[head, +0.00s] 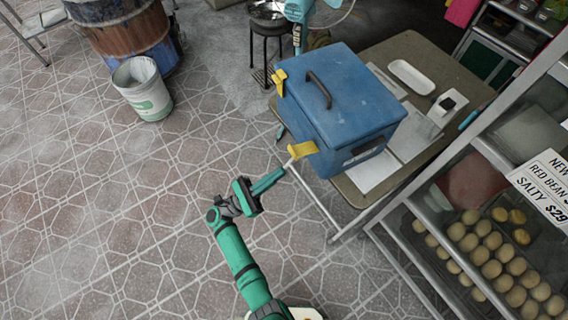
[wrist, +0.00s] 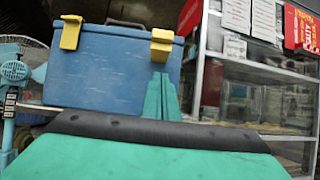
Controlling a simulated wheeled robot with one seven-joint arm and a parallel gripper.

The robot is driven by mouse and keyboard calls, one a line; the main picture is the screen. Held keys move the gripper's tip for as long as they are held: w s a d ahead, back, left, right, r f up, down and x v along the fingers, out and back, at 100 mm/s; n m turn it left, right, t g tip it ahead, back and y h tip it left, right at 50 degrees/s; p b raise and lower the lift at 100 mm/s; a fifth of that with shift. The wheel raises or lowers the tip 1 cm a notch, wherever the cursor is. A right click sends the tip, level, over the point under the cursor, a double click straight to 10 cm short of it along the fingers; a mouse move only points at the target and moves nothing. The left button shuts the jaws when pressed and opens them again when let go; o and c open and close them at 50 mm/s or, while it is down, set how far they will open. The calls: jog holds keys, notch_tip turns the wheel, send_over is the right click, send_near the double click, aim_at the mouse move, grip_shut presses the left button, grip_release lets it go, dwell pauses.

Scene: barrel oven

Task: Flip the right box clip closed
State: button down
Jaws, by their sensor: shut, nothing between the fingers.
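The blue box (head: 345,95) stands on a table with its lid down and a dark handle on top. It also fills much of the wrist view (wrist: 110,75). The right clip (head: 302,150) is yellow and sticks outward from the box front near the lid edge; it shows at upper right of the box in the wrist view (wrist: 162,44). The left yellow clip (head: 280,83) lies against the front, also seen in the wrist view (wrist: 71,32). My green gripper (head: 283,172) is shut and empty, just below and in front of the right clip. Contact cannot be told.
The table (head: 415,50) holds a white tray (head: 411,77) and papers. A glass display case (head: 480,220) with buns stands close on the right. A bucket (head: 143,88) and barrel (head: 125,35) stand at left. The tiled floor between is clear.

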aim_at(303, 149)
jog(key=shift+w+d+r, duration=0.2)
jog(key=shift+d+r, duration=0.2)
jog(key=shift+r, duration=0.4)
jog(key=shift+w+d+r, duration=0.25)
jog(key=shift+d+r, duration=0.2)
jog(key=shift+r, duration=0.4)
jog(key=shift+w+d+r, duration=0.2)
jog(key=shift+d+r, duration=0.2)
jog(key=shift+r, duration=0.4)
jog(key=shift+r, duration=0.15)
